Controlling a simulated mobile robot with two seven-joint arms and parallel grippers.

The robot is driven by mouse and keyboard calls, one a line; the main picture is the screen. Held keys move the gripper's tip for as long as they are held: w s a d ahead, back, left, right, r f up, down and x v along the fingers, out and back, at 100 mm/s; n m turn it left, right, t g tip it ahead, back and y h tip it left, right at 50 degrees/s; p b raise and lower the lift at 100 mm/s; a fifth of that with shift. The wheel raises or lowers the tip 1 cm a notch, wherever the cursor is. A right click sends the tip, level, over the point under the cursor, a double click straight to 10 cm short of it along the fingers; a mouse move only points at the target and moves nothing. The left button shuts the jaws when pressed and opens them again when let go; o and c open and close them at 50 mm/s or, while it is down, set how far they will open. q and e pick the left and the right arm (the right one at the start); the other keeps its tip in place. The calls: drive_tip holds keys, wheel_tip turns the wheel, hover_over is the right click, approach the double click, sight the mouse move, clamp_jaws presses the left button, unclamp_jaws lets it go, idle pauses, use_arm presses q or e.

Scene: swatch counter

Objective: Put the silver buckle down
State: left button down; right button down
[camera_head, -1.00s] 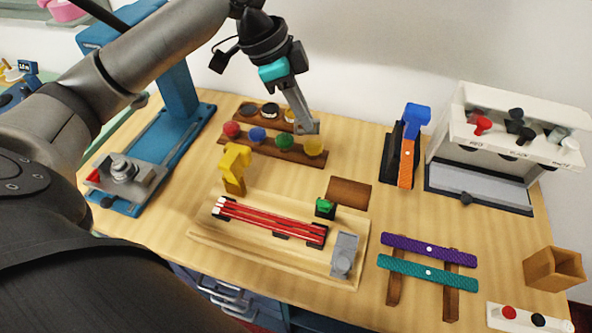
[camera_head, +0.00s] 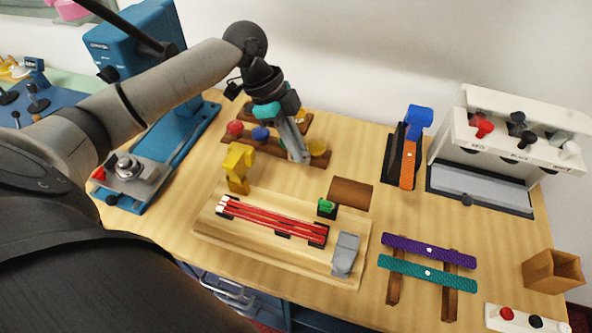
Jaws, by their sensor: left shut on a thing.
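My left gripper (camera_head: 301,157) reaches down from the upper left and is shut on a small grey piece at its tips, which I take to be the silver buckle. Little of the buckle shows, and its outline blends with the grey fingers. I cannot tell whether the buckle touches anything. My right gripper is not in view.
The brown rack (camera_head: 272,150) also holds red and blue balls. A yellow clamp (camera_head: 238,166) and a wooden board (camera_head: 215,233) with red strips stand in front. A brown pad (camera_head: 350,193) lies bare to the right.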

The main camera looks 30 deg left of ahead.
sight(291, 159)
use_arm(q)
wheel_tip(291, 159, down, 2)
drive_tip(key=shift+f, duration=0.1)
wheel_tip(291, 159, down, 5)
drive_tip(key=shift+f+b, duration=0.1)
drive_tip(key=shift+b, duration=0.55)
drive_tip(key=c, duration=0.9)
unclamp_jaws()
drive_tip(key=shift+f, duration=0.1)
drive_tip(key=p+v, duration=0.2)
drive_tip(key=v, duration=1)
drive_tip(key=shift+r, duration=0.2)
